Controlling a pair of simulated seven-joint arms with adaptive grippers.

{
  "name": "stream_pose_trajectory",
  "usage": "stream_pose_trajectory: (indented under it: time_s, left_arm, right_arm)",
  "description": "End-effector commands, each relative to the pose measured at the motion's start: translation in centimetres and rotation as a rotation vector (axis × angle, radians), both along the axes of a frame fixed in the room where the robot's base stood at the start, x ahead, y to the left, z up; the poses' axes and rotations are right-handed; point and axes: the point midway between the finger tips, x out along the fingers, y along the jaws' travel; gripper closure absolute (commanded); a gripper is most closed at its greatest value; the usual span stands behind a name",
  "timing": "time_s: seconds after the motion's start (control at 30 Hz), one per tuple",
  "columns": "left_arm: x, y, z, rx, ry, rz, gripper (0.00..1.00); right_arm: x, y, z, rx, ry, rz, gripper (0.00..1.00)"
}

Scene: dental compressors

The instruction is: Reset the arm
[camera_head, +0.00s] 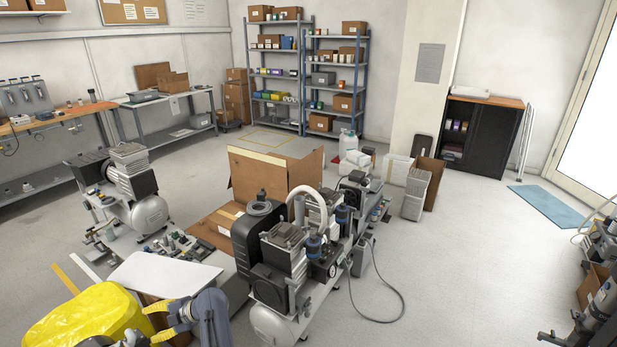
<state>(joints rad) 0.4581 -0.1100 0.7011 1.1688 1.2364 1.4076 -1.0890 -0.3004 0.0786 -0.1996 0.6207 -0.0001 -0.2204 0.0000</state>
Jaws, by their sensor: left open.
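My left gripper (150,322) is at the bottom left of the head view. Its two yellow-padded fingers are spread apart, with nothing seen held between them. The blue-grey wrist of my left arm (212,318) is just right of the fingers. A bright yellow covered item (85,318) lies left of the gripper, and the fingers overlap its right side in the picture. Whether they touch it I cannot tell. My right gripper does not show.
A compressor (270,250) stands close on the right of my left arm. A white board (165,274) lies just behind the gripper, with small parts (175,245) beyond. Another compressor (128,190) stands at left. Open floor (465,270) spreads to the right.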

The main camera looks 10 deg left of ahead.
Motion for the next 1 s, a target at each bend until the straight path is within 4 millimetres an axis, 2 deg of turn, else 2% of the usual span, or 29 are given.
stream_pose_trajectory:
  time_s: [0.07, 0.13, 0.23, 0.33, 0.4, 0.47, 0.6, 0.77, 0.87, 1.0]
  left_arm:
    - [2.8, 0.4, 1.5, 0.143, 0.024, -0.15, 0.4]
    - [5.5, -0.1, 2.3, 0.253, 0.044, -0.3, 0.4]
    - [9.6, -2.4, 2.3, 0.376, 0.085, -0.542, 0.4]
    - [13.1, -6.5, 0.3, 0.453, 0.147, -0.81, 0.4]
    - [14.6, -9.9, -2.3, 0.477, 0.202, -1.0, 0.4]
    - [15.2, -12.7, -4.7, 0.48, 0.251, -1.141, 0.4]
    - [14.3, -18.8, -11.2, 0.445, 0.376, -1.427, 0.4]
    - [10.3, -24.4, -18.9, 0.365, 0.537, -1.693, 0.4]
    - [6.7, -27.2, -23.5, 0.302, 0.643, -1.831, 0.4]
    - [0.4, -30.1, -29.3, 0.211, 0.804, -1.999, 0.4]
  right_arm:
    - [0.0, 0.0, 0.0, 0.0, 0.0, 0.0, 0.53]
    - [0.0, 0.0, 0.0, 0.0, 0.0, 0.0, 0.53]
    - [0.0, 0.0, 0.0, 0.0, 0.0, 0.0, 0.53]
    - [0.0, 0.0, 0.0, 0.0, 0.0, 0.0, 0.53]
    - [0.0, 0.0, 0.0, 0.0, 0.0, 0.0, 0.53]
    - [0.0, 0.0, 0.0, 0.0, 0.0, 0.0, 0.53]
    - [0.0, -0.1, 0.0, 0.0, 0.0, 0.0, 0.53]
    - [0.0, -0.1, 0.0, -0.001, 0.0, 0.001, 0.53]
    - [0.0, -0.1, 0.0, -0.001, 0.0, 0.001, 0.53]
    - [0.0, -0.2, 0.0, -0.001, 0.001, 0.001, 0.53]
